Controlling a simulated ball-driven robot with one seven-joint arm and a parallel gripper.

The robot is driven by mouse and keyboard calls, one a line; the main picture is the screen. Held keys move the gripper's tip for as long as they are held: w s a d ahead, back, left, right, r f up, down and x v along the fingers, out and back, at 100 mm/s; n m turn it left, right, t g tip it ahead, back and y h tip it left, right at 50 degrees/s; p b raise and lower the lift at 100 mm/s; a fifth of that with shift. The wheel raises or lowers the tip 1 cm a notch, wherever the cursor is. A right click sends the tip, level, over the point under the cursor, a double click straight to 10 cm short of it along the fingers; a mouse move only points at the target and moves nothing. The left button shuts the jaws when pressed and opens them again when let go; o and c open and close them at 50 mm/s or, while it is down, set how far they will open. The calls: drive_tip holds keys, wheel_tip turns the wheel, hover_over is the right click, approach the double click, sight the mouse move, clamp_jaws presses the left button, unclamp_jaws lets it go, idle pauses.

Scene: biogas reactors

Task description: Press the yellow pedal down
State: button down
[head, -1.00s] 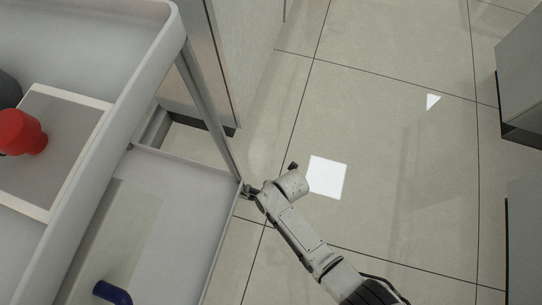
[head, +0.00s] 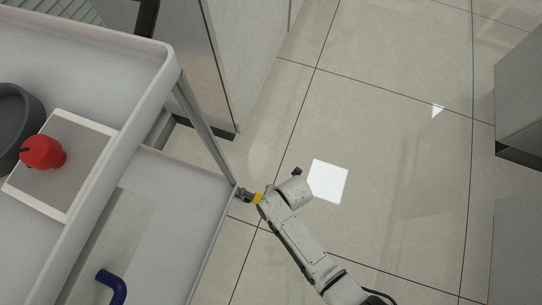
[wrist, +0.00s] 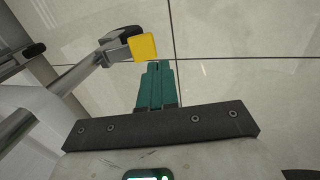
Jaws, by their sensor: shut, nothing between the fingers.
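The yellow pedal (wrist: 143,47) is a small flat yellow plate beside a dark caster wheel (wrist: 123,37) at the foot of the cart's metal leg. In the head view, a bit of the yellow pedal (head: 258,198) shows between the cart's corner and my arm. In the wrist view, my gripper (wrist: 158,66) has teal fingers that are shut and empty. Their tips appear just below and slightly right of the pedal in the picture; I cannot tell whether they touch it. In the head view, my wrist hides the fingers.
The grey two-tier cart (head: 150,62) fills the left side. A red knob (head: 43,152) on a plate stands on its top tier, and a blue handle (head: 112,285) on its lower tier. Tiled floor (head: 385,160) is clear to the right, bounded by grey cabinets (head: 520,100).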

drive_tip(key=s+d+r+p, duration=0.1)
drive_tip(key=d+r+p, duration=0.2)
drive_tip(key=r, duration=0.3)
drive_tip(key=shift+d, duration=0.15)
idle(0.4)
drive_tip(key=s+d+r+m+h, duration=0.2)
drive_tip(key=s+d+r+m, duration=0.4)
drive_tip(key=d+r+m, duration=0.8)
drive_tip(key=s+d+r+m+h, duration=0.1)
drive_tip(key=s+d+r+m, duration=0.6)
drive_tip(key=m, duration=1.2)
wheel_tip(320, 180, up, 27)
drive_tip(key=w+d+p, duration=0.2)
drive_tip(key=p, duration=2.4)
drive_tip(key=shift+d+f+n, duration=0.2)
drive_tip(key=shift+d+n, duration=0.05)
drive_tip(key=shift+n, duration=0.05)
